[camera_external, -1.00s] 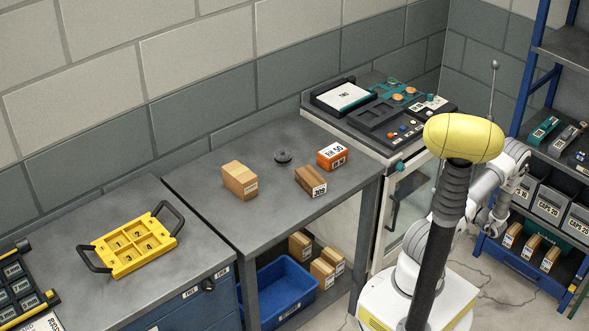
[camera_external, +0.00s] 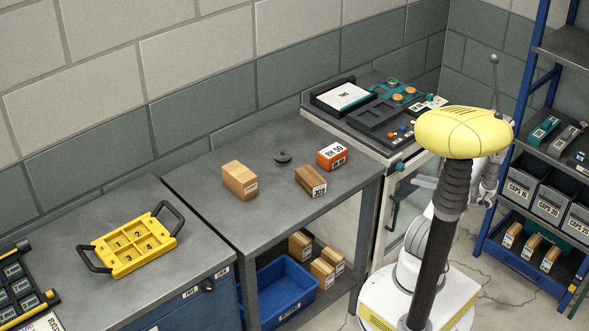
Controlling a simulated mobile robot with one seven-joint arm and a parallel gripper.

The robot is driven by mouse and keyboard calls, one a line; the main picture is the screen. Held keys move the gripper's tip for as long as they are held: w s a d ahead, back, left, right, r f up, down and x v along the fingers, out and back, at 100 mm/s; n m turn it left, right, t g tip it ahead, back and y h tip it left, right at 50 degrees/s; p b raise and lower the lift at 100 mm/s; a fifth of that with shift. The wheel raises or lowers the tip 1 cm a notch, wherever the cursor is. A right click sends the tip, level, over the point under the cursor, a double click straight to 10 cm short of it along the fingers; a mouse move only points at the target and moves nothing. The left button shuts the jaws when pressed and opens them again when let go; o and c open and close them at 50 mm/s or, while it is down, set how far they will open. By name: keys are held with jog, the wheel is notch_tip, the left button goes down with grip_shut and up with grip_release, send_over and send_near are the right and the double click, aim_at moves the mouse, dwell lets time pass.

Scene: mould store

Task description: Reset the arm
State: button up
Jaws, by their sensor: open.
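My gripper (camera_external: 486,200) shows small and partly hidden at the right, behind my yellow head and dark column. It is open, with nothing seen between its fingers, and hangs in front of the blue shelf rack. My white arm is mostly hidden behind the column; a pale link shows below the right side of the head. The gripper is well apart from the workbenches and the things on them.
The grey table (camera_external: 270,216) bears two tan boxes, an orange box (camera_external: 332,155) and a dark disc (camera_external: 283,157). A yellow tray (camera_external: 130,247) lies on the left bench. A blue bin (camera_external: 285,290) sits below. The blue rack (camera_external: 520,110) stands close right of my arm.

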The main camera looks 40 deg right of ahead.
jog(key=w+a+r+n+g+y+p, duration=0.25)
jog(key=a+r+n+g, duration=0.45)
jog(key=a, duration=0.4)
jog(key=w+a+r+n+g+y+p, duration=0.1)
jog(key=a+r+n+g+y+p, duration=0.3)
jog(key=a+r+n, duration=0.65)
jog(key=s+a+r+n+g+h+p, duration=0.3)
jog(key=s+a+r+n+g+h, duration=0.45)
jog(key=s+a+n, duration=0.45)
jog(key=w+a+r+n+t+h+b, duration=0.2)
jog(key=w+r+n+t+h+b, duration=0.1)
jog(key=n+t, duration=0.4)
jog(key=shift+w+r+t+h+b, duration=0.15)
jog(key=shift+w+t+h+b, duration=0.55)
jog(key=shift+w+b, duration=0.3)
